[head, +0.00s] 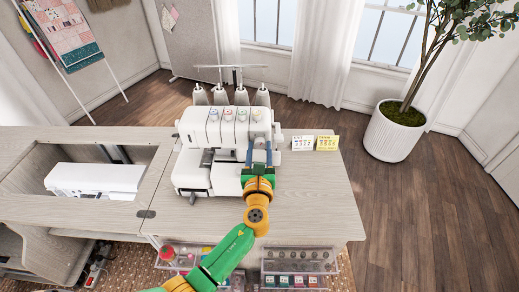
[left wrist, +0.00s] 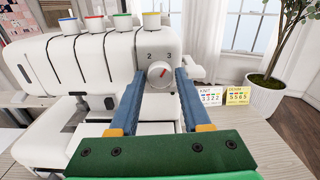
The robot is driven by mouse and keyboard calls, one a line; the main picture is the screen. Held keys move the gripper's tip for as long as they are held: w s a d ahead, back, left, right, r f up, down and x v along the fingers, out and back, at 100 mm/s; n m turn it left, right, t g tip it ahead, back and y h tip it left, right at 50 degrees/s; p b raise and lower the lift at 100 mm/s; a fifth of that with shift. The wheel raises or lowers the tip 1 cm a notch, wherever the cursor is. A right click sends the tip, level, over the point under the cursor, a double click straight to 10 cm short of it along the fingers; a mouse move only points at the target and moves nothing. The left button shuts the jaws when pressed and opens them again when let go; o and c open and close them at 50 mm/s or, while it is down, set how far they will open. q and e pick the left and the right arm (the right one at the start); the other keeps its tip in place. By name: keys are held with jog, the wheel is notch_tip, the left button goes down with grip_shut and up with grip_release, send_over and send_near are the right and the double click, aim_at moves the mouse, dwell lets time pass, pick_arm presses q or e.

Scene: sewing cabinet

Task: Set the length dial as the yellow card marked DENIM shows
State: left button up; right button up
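The white sewing machine (head: 222,140) stands on the table. Its length dial (left wrist: 160,75) is a round white knob with a red mark tilted to the upper right, towards the 3; the numbers 2 and 3 show above it. My left gripper (left wrist: 160,82) has its two blue fingers on either side of the dial, with a small gap seen at each side. In the head view the left gripper (head: 259,148) is at the machine's right front and hides the dial. The yellow DENIM card (left wrist: 238,96) stands right of the machine; its digits are small. My right gripper is out of view.
A white KNIT card (head: 302,143) stands left of the yellow card. Several knobs with coloured rings (left wrist: 122,20) line the machine's top. Clear drawers (head: 298,262) sit below the table's front edge. The tabletop right of the machine (head: 325,195) is clear.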

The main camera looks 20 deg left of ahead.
pick_arm(q)
grip_shut()
jog(key=n+b, duration=0.2)
jog(key=n, duration=0.3)
jog(key=shift+f+n+b, duration=0.15)
jog(key=shift+n+b, duration=0.2)
jog(key=shift+n, duration=0.05)
jog(key=n+b, duration=0.2)
jog(key=n, duration=0.4)
dwell(0.4)
jog(key=shift+o, duration=2.3)
grip_release()
